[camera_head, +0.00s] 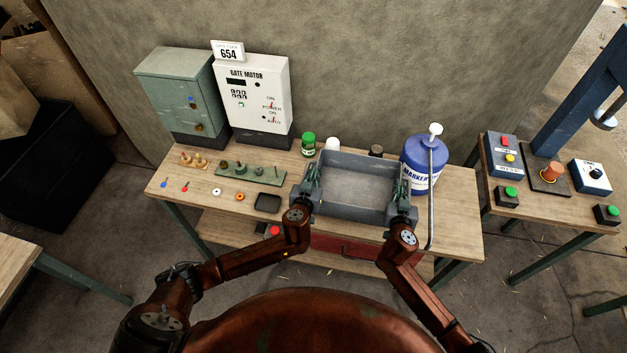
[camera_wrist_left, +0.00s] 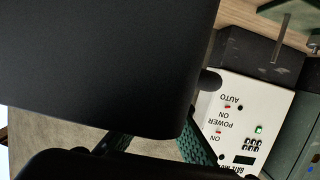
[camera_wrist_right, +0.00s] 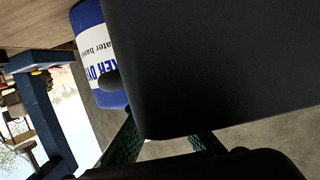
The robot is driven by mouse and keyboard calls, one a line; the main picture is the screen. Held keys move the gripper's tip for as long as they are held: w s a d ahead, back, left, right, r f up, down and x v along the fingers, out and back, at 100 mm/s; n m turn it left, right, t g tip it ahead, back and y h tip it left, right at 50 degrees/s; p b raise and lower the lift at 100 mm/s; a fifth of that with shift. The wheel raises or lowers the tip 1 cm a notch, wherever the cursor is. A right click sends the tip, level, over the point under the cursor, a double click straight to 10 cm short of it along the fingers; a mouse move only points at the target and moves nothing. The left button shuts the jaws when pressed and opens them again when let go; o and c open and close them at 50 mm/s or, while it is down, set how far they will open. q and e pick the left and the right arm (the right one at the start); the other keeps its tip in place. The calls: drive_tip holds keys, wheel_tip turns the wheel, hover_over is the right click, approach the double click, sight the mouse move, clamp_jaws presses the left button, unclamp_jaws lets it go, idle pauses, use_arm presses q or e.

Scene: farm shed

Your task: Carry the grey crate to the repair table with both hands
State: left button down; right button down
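The grey crate (camera_head: 358,207) is an open, empty bin at the front middle of the wooden table (camera_head: 455,232). I cannot tell whether it rests on the tabletop or is held just above it. My left gripper (camera_head: 311,182) is at its left side wall, and my right gripper (camera_head: 401,191) is at its right side wall. The green fingers show partly in the left wrist view (camera_wrist_left: 157,145) and the right wrist view (camera_wrist_right: 165,142). Large dark shapes there hide the fingertips, so their closure on the crate is unclear. No table is visibly marked as the repair table.
A blue-and-white marker drum (camera_head: 421,165) with a pump stands close to the crate's right. A green jar (camera_head: 308,146) and a black tray (camera_head: 268,203) are at its left. The gate motor box (camera_head: 258,100) is behind. Another table (camera_head: 560,204) with buttons stands right; a bare-looking table (camera_head: 18,262) is left.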

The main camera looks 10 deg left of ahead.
use_arm(q)
drive_tip(key=shift+a+f, duration=0.15)
use_arm(e)
drive_tip(key=shift+d+f, duration=0.15)
